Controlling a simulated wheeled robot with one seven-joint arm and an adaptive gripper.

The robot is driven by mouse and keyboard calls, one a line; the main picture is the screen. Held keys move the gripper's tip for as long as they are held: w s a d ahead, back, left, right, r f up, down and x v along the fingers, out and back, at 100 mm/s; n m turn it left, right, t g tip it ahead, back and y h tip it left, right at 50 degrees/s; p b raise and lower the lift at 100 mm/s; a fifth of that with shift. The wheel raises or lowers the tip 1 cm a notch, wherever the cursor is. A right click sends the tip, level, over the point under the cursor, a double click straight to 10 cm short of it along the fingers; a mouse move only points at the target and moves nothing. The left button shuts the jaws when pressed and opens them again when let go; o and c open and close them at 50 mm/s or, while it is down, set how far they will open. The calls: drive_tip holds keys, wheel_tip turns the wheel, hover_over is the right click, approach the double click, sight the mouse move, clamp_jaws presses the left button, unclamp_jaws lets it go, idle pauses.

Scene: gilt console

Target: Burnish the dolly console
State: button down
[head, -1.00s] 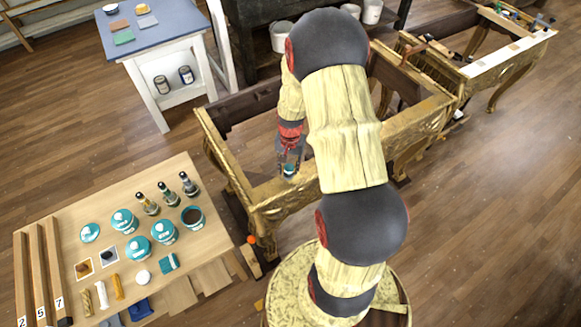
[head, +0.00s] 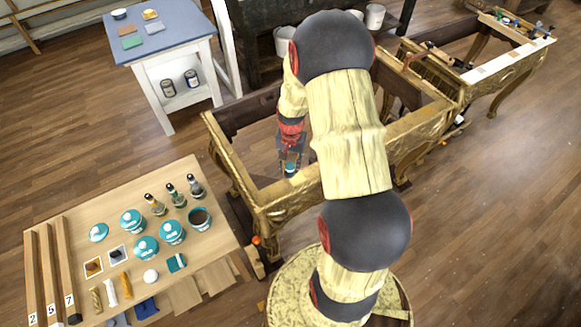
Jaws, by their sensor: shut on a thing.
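A gilt console frame (head: 275,215) with carved golden rails and an open top stands at the centre, to the right of the wooden work table. A second gilt console (head: 510,68) stands behind it at the upper right. I cannot tell from this view which one is on a dolly. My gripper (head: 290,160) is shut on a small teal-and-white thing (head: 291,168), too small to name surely. It hangs at the near console's front rail; I cannot tell whether it touches the gilding. My arm hides part of that console.
The wooden table (head: 105,210) at lower left holds teal-lidded tins, an open tin of dark stuff (head: 199,217), bottles, numbered sticks and cloths. A blue-topped white stand (head: 175,45) holds pads and tins. Bare floor lies at right.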

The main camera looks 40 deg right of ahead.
drive_tip(key=shift+r+p, duration=0.9)
drive_tip(key=shift+r, duration=0.65)
